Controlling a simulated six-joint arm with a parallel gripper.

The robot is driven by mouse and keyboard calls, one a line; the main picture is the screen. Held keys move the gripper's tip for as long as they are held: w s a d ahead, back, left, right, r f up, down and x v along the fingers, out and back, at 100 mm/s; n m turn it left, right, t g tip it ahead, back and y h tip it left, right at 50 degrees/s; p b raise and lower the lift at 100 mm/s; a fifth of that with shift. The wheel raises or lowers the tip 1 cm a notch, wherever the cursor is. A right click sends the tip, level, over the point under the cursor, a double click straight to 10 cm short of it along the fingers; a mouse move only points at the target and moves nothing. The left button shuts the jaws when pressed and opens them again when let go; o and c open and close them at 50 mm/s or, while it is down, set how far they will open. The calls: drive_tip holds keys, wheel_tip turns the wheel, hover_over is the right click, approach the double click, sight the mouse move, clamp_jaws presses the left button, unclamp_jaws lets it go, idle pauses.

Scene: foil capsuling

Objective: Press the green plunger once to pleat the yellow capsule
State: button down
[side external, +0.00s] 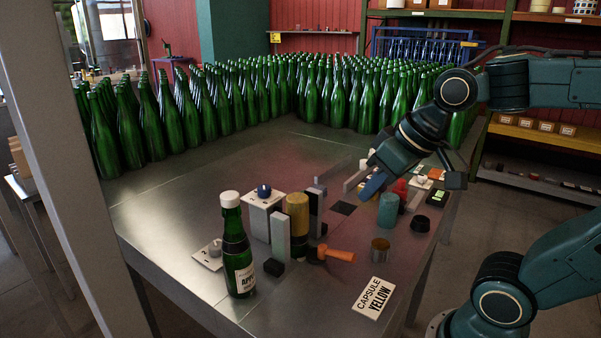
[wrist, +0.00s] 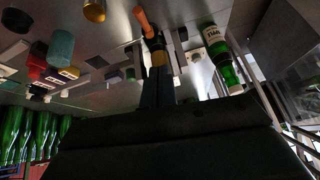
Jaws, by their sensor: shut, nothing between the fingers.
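A yellow cylinder (side external: 297,215), perhaps the yellow capsule, stands between grey posts left of my gripper. It shows beyond the fingertips in the wrist view (wrist: 159,57). A card (side external: 373,297) reads "CAPSULE YELLOW". A dark green bottle (side external: 237,255) with a pale top stands upright at front left. A teal-green cylinder (side external: 388,211) stands just right of my fingertips, apparently apart. I cannot tell which part is the green plunger.
A blue knob (side external: 263,190) tops a white block beside the posts. An orange handle (side external: 337,254), a brass cup (side external: 380,250) and a black cylinder (side external: 420,224) are in front. Red parts (side external: 401,187) stand right. Many green bottles fill the back.

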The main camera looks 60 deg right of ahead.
drive_tip(key=w+d+f+m+t, duration=0.1)
drive_tip(key=w+d+m, duration=0.2)
drive_tip(key=w+d, duration=0.4)
drive_tip(key=w+d+f+m+t, duration=0.1)
drive_tip(key=w+d+m+t, duration=0.1)
drive_tip(key=w+d, duration=0.6)
drive_tip(key=w+m, duration=0.1)
drive_tip(key=w, duration=0.6)
drive_tip(key=shift+f+m+y, duration=0.25)
drive_tip(key=shift+m+y, duration=0.05)
drive_tip(key=shift+y, duration=0.1)
drive_tip(key=shift+w+a, duration=0.1)
drive_tip(key=shift+f, duration=4.4)
